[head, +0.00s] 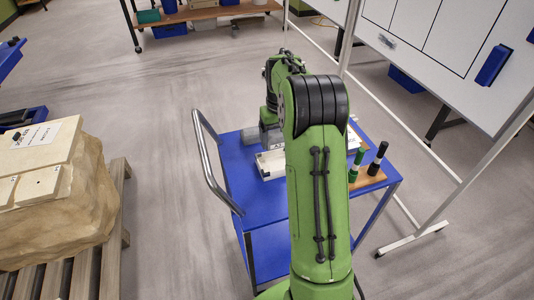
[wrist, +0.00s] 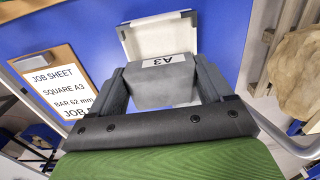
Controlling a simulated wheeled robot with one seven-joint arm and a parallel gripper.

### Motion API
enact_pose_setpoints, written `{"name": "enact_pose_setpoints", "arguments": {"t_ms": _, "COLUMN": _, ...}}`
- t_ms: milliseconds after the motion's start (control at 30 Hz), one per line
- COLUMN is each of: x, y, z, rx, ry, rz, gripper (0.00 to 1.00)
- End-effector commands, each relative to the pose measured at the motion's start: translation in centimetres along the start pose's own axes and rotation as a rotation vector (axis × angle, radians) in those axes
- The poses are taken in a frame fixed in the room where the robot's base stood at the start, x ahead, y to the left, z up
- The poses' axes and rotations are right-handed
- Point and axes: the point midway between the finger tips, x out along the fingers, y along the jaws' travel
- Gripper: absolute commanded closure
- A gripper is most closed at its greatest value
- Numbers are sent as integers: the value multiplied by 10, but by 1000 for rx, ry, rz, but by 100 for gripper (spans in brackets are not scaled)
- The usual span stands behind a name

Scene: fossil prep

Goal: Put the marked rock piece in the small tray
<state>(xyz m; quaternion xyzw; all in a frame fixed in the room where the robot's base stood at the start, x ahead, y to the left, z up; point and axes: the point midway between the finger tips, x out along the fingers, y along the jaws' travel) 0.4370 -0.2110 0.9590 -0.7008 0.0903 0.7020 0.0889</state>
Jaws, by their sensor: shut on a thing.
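A grey block-shaped rock piece (wrist: 165,88) is between the two fingers of my gripper (wrist: 163,95) in the wrist view. My gripper is shut on it. A white label reading A3 (wrist: 167,61) shows upside down at the block's far edge. The small white tray (wrist: 160,27) shows beyond and partly behind the block; I cannot tell whether the block touches it. In the head view the white tray (head: 268,166) lies on the blue trolley, partly hidden by my arm. The block is not clearly seen there.
The blue trolley (head: 233,165) has a metal handle (head: 213,160) on its left. A job sheet clipboard (wrist: 55,80) reads SQUARE A3. Green and black pens (head: 377,158) stand upright at the right. A large rock (head: 60,210) is on a pallet at left; a whiteboard stands right.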

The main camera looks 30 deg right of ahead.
Motion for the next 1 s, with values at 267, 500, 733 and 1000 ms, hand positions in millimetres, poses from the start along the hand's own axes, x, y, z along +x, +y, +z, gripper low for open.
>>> {"name": "enact_pose_setpoints", "arguments": {"t_ms": 267, "x": 52, "y": 0, "z": 1, "rx": 1, "ry": -2, "rz": -1, "gripper": 71}}
{"name": "enact_pose_setpoints", "arguments": {"t_ms": 500, "x": 97, "y": 0, "z": 1, "rx": 1, "ry": -4, "rz": -1, "gripper": 71}}
{"name": "enact_pose_setpoints", "arguments": {"t_ms": 733, "x": 99, "y": 0, "z": 1, "rx": 1, "ry": -1, "rz": 0, "gripper": 71}}
{"name": "enact_pose_setpoints", "arguments": {"t_ms": 1000, "x": 101, "y": 0, "z": 1, "rx": 1, "ry": -2, "rz": -1, "gripper": 9}}
